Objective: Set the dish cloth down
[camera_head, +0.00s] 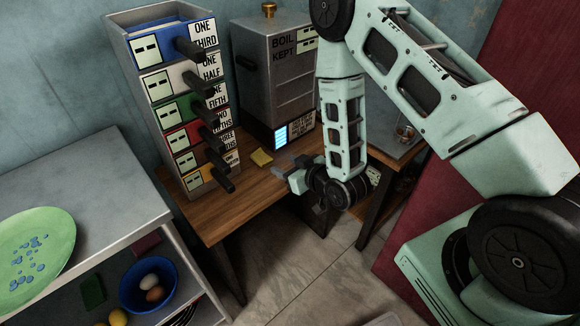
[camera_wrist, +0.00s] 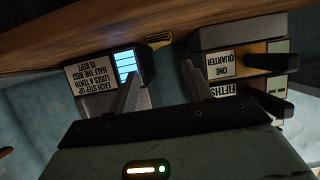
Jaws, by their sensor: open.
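A small flat yellow piece (camera_head: 262,157), which looks like the dish cloth, lies on the wooden table (camera_head: 243,198) between the drawer tower and the grey box. It also shows in the wrist view (camera_wrist: 158,39), beyond the fingertips and apart from them. My gripper (camera_head: 286,169) is low over the table's front part, to the right of the yellow piece. In the wrist view my gripper (camera_wrist: 163,82) has its two fingers apart with nothing between them. My wrist hides part of the table edge.
A tower of labelled drawers (camera_head: 178,112) with protruding dark handles stands at the left. The grey box (camera_head: 270,70) with a lit panel stands behind. A counter (camera_head: 95,190) holds a green plate (camera_head: 38,235), with a blue bowl (camera_head: 149,292) of eggs on the shelf below.

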